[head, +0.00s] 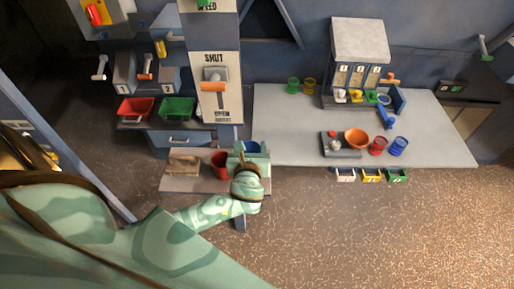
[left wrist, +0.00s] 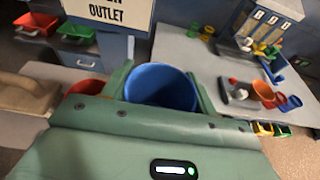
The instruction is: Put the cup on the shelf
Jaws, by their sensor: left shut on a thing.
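A blue cup (left wrist: 161,86) sits between the two green fingers of my left gripper (left wrist: 163,80), which is shut on it. In the head view the gripper (head: 249,158) and the blue cup (head: 250,147) are over the right end of a low wooden-topped shelf (head: 205,187). The gripper hides most of the cup, so I cannot tell whether its base touches the shelf. A dark red cup (head: 219,165) stands just left of it. My right gripper is not in view.
A tan block (head: 184,164) lies on the shelf's left part. Behind stand a red bin (head: 136,109), a green bin (head: 177,108) and the outlet panel (head: 216,90). The grey table (head: 290,130) at right holds a dispenser, an orange bowl (head: 357,138) and several small cups.

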